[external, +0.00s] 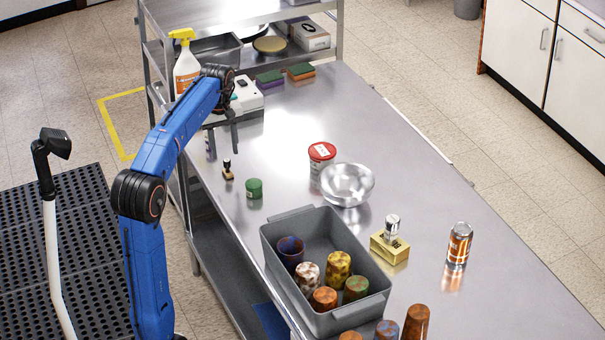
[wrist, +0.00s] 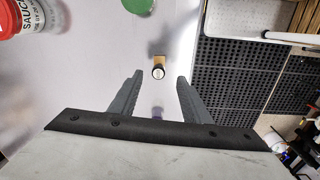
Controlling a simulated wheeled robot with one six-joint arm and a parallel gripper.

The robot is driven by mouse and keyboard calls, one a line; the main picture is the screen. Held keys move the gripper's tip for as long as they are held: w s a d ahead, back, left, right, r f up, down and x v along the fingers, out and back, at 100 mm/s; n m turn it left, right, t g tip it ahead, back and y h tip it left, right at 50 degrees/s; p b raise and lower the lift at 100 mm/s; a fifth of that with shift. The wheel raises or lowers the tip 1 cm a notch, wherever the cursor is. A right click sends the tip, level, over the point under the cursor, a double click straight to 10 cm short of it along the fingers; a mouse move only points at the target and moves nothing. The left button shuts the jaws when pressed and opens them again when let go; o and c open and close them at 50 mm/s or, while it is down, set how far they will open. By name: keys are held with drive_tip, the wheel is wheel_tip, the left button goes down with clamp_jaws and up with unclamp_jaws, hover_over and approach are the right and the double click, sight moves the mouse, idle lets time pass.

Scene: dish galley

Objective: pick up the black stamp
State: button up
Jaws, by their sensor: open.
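The black stamp (external: 228,170) stands upright on the steel table, near its left edge, with a dark handle and a light wooden base. It also shows in the wrist view (wrist: 158,72), seen from above, centred between the fingertips and about level with their ends. My gripper (external: 222,142) is open and empty, above the stamp and a little towards the far end of the table. In the wrist view my gripper's two grey fingers (wrist: 159,77) are spread wide, one on each side of the stamp, with no contact visible.
A green round tin (external: 254,188) stands just right of the stamp. A red-lidded tub (external: 322,152) and a metal bowl (external: 347,184) are further right. A grey bin (external: 283,262) with several cups is nearer. A spray bottle (external: 186,68) stands behind my arm.

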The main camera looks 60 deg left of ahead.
sight(227, 161)
drive_tip(key=shift+w+d+f, duration=0.1)
drive_tip(key=shift+f, duration=1.55)
drive_tip(key=shift+w+d+f, duration=0.1)
drive_tip(key=shift+f, duration=1.55)
clamp_jaws()
